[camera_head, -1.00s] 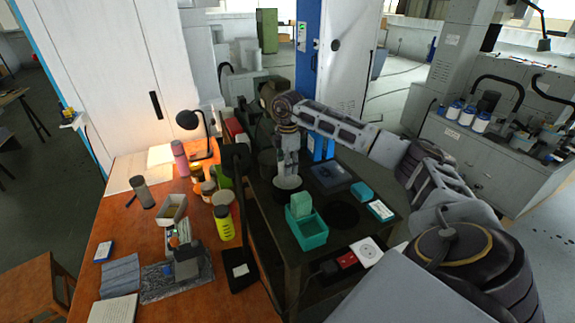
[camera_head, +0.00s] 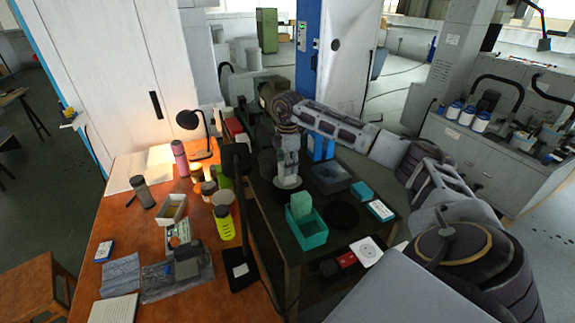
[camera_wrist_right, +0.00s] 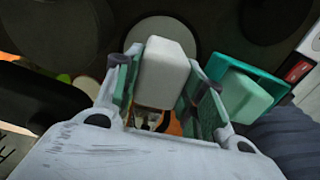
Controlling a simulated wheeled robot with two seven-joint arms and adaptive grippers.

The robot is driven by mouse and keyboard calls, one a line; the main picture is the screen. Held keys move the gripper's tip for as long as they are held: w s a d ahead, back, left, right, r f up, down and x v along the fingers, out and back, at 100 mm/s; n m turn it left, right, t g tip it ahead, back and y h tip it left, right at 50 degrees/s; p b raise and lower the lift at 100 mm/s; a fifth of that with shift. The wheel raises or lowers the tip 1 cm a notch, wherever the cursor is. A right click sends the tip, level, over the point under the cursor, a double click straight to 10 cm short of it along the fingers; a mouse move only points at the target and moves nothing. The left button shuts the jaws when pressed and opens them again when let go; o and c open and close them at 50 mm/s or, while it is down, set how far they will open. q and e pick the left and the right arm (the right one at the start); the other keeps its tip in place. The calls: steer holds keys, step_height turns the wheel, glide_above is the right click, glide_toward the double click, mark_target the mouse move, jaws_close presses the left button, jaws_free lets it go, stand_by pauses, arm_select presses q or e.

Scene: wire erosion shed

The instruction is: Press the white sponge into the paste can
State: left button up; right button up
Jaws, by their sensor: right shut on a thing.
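My right gripper (camera_wrist_right: 167,100) is shut on the white sponge (camera_wrist_right: 166,72), which sits between its two fingers in the wrist view. A round pale top with a dark surround, apparently the paste can (camera_wrist_right: 158,27), lies just beyond the sponge, which partly covers it. In the head view my right gripper (camera_head: 287,172) points down over a pale round thing (camera_head: 289,182) on the dark bench. Whether the sponge touches the paste cannot be told. My left gripper is not in view.
A teal box (camera_head: 307,239) with a pale green block (camera_head: 301,205) stands close in front of the gripper. A teal block (camera_head: 361,190) and a white card (camera_head: 380,210) lie to the right. A dark post (camera_head: 236,195), a yellow bottle (camera_head: 224,223) and the orange table (camera_head: 120,225) are left.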

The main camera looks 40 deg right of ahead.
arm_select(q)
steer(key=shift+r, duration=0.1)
arm_select(e)
steer(key=shift+f, duration=0.1)
steer(key=shift+r+p, duration=0.95)
steer(key=shift+r, duration=0.4)
steer(key=shift+r+p, duration=0.4)
steer(key=shift+r, duration=0.75)
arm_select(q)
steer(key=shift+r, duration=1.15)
arm_select(e)
steer(key=shift+r, duration=1.05)
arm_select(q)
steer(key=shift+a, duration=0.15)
arm_select(e)
steer(key=shift+a+f, duration=0.1)
steer(key=shift+f, duration=0.05)
